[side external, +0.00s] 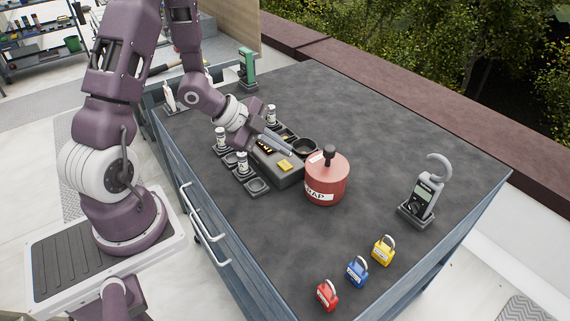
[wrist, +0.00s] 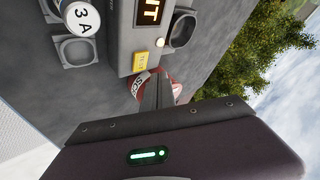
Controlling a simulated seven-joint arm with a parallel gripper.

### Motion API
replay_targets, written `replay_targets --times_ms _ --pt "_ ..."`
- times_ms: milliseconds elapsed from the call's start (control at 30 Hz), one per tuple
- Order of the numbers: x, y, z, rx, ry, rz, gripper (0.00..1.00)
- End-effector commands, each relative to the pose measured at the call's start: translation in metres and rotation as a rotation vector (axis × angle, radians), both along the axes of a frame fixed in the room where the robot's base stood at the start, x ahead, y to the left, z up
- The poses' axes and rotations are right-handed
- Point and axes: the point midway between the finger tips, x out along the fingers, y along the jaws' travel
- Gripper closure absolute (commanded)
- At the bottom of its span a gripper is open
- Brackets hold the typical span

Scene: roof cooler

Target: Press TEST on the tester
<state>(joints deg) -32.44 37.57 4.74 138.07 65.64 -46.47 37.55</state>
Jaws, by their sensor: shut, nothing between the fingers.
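The tester (side external: 288,181) is a grey box on the dark bench top. A yellow button (side external: 285,164) sits on its top near the red can. In the wrist view the button (wrist: 140,62) carries lettering too small to read. Beside it are a lit lamp (wrist: 160,42) and an amber display (wrist: 150,12) showing "UT", cut off by the frame edge. My gripper (side external: 289,152) is shut and empty, tilted over the tester close to the button. In the wrist view its fingers (wrist: 160,84) appear beside the button; whether they touch the tester cannot be told.
A red scrap can (side external: 326,183) with a black knob stands close to my fingertips. Holders with white cartridges (side external: 243,163) flank the tester. A round dark cup (side external: 305,147) is behind. Padlocks (side external: 357,270) and a clamp meter (side external: 424,196) stand right. The bench's far side is clear.

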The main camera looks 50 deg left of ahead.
Motion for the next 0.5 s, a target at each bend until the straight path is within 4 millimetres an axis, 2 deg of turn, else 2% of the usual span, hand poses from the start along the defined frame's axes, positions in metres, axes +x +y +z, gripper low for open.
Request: replay_targets --times_ms 300,500 --pt "0.001 0.000 0.031 0.002 -0.003 0.000 1.00" --pt "0.000 0.000 0.035 0.002 0.001 0.002 1.00"
